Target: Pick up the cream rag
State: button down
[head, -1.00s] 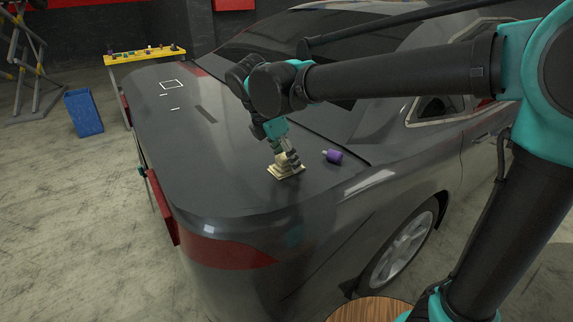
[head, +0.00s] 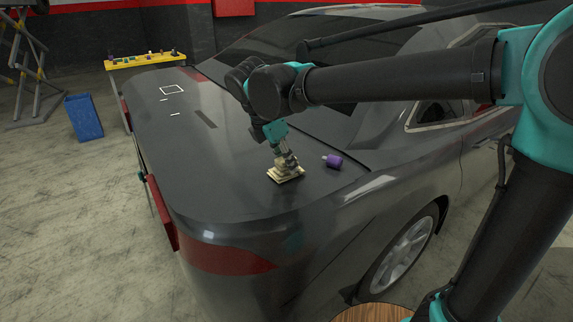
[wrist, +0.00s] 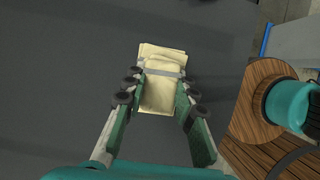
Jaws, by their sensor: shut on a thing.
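The cream rag (head: 285,175) lies folded in a small stack on the dark car's trunk lid, near its rear right corner. In the wrist view the cream rag (wrist: 158,98) sits between the two fingers, with a grey band across it. My gripper (head: 286,162) points down onto the rag. In the wrist view my gripper (wrist: 160,75) is shut on the rag, with a finger along each side. The rag's underside is hidden, so I cannot tell whether it touches the lid.
A purple cylinder (head: 333,161) lies just right of the rag on the lid. A white square outline (head: 172,89) and short marks are farther back. A yellow bench (head: 147,61) with small items and a blue bin (head: 84,117) stand beyond the car.

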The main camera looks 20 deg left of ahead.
notch_tip(320, 180, up, 19)
jog(key=shift+r, duration=0.2)
